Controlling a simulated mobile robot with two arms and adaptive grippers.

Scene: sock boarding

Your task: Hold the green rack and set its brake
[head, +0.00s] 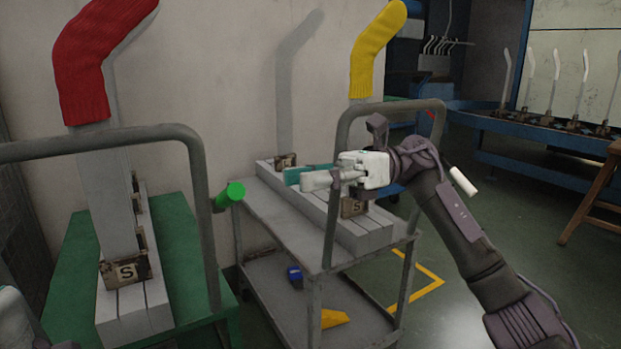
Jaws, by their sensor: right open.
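The green rack (188,243) is the green-topped cart at the left, with a grey tubular handle (205,190) across its near side. A bright green cylinder (229,195) sticks out sideways from this handle at its right upright. I cannot tell whether it is the brake. My right gripper (306,178) is open and empty, its fingers pointing left, over the grey cart and apart from the green cylinder. Only a white and dark part of my left arm or gripper (15,318) shows at the bottom left corner, and its fingers cannot be made out.
A grey cart (285,232) with a tubular handle (333,165) stands right of the green rack. Boards wear a red sock (88,62) and a yellow sock (374,50). A blue bench (550,160) and a wooden stool (600,195) stand right.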

